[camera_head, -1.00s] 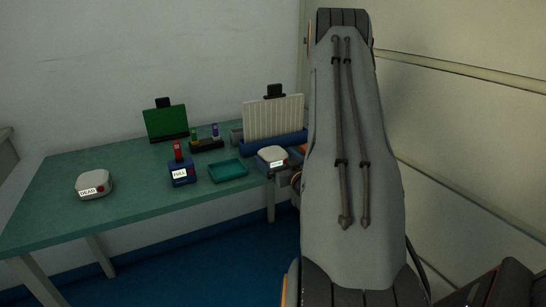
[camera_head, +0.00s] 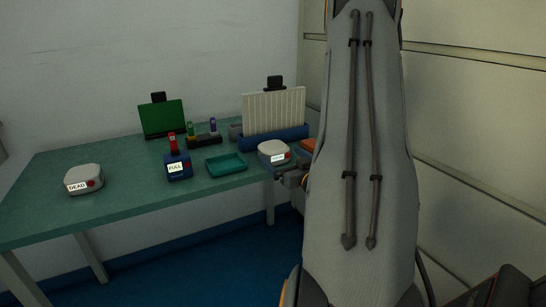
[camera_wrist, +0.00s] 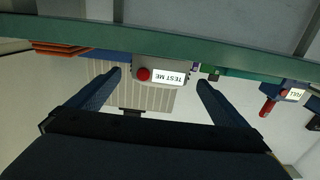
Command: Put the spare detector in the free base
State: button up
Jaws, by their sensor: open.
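I see two light grey rounded boxes with red buttons; I cannot tell if either is the spare detector. One, labelled DEAD (camera_head: 83,180), lies at the bench's left. The other (camera_head: 272,152) sits at the bench's right front edge and reads TEST ME (camera_wrist: 168,77) in the wrist view. My gripper (camera_head: 290,178) is just off that edge, beside this box. In the wrist view my gripper (camera_wrist: 159,78) is open, with the TEST ME box ahead between its fingers. Contact does not show. I cannot pick out a free base; my arm hides part of the right side.
The green bench (camera_head: 130,210) also holds a blue box labelled FULL (camera_head: 178,166), a teal tray (camera_head: 226,165), a dark holder with coloured pieces (camera_head: 203,141), a green panel (camera_head: 162,118) and a ribbed white rack (camera_head: 275,112). An orange item (camera_head: 308,147) is at the right.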

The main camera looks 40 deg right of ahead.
aim_at(274, 148)
jog(key=x, duration=0.6)
jog(key=shift+w+p, duration=0.35)
jog(key=shift+c, duration=0.3)
jog(key=c, duration=1.2)
jog(key=shift+r, duration=0.1)
jog(key=shift+c, duration=0.2)
jog(key=shift+r, duration=0.1)
notch_tip(274, 148, up, 10)
jog(key=shift+f, duration=0.15)
